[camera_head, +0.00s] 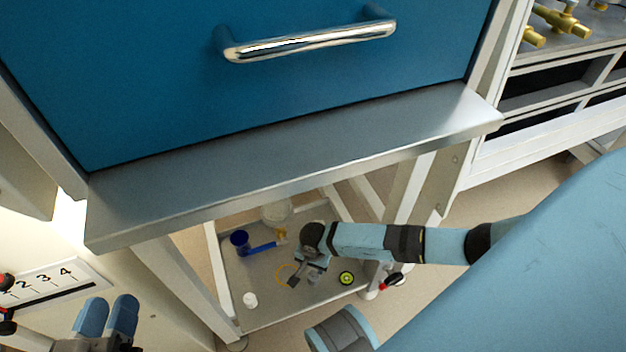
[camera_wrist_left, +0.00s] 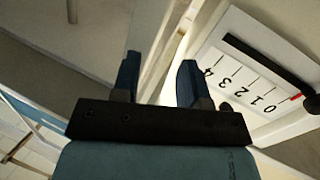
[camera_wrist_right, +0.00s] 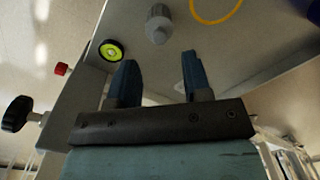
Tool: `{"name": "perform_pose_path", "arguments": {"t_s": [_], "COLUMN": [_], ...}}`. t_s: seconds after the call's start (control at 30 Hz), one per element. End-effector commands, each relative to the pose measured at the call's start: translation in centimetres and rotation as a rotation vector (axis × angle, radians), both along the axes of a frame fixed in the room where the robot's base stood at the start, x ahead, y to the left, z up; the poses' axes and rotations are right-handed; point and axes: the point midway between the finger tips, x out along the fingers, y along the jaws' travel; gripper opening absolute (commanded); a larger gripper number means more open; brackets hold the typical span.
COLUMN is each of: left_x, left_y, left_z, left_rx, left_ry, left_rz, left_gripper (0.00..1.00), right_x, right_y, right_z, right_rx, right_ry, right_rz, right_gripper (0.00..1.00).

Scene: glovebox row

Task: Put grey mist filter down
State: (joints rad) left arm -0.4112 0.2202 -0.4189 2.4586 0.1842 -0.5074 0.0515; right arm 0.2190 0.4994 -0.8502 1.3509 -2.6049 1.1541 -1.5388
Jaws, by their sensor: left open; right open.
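The grey mist filter (camera_wrist_right: 158,25), a small grey piece with a rounded body and narrower end, is on the grey lower shelf (camera_head: 270,315), seen in the right wrist view. It lies beyond the fingertips of my right gripper (camera_wrist_right: 155,72), which is open with nothing between its fingers. In the head view my right gripper (camera_head: 308,268) is low over the shelf and the filter is hard to tell apart from it. My left gripper (camera_head: 108,318) is open and empty at the lower left; it also shows in the left wrist view (camera_wrist_left: 158,75).
The shelf also holds a blue cup-shaped part (camera_head: 240,240), a yellow ring (camera_head: 287,275), a black and yellow-green disc (camera_head: 346,278) and a white cap (camera_head: 250,299). A steel ledge (camera_head: 290,155) overhangs it. A numbered plate (camera_head: 45,282) is at left.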

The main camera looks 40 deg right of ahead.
Motion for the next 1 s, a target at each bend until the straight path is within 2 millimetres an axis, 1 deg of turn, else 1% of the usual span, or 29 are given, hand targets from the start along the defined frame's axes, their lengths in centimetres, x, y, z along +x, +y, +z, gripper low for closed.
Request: {"name": "perform_pose_path", "arguments": {"t_s": [0.03, 0.1, 0.2, 0.33, 0.5, 1.0], "left_x": [-0.1, -0.1, -0.1, -0.2, -0.2, -0.2], "left_y": [0.0, 0.1, 0.2, 0.4, 0.4, 0.4], "left_z": [1.6, 3.0, 4.7, 6.1, 6.7, 6.6], "left_rx": [-0.020, -0.044, -0.071, -0.094, -0.106, -0.106], "left_ry": [-0.004, -0.043, -0.099, -0.146, -0.173, -0.176], "left_rz": [0.008, 0.022, 0.040, 0.055, 0.062, 0.063], "left_gripper": [0.40, 0.40, 0.40, 0.40, 0.40, 0.40], "right_x": [0.1, 0.0, 0.0, 0.0, -0.1, -0.1], "right_y": [-0.1, -0.1, -0.1, -0.1, -0.1, 0.0], "right_z": [2.0, 3.1, 4.4, 5.4, 5.8, 5.8], "right_rx": [-0.002, -0.001, -0.001, -0.001, 0.001, 0.001], "right_ry": [-0.001, -0.001, -0.001, -0.001, 0.001, 0.001], "right_rz": [0.000, 0.001, 0.000, 0.000, -0.001, -0.001], "right_gripper": [0.45, 0.45, 0.45, 0.45, 0.45, 0.45]}}
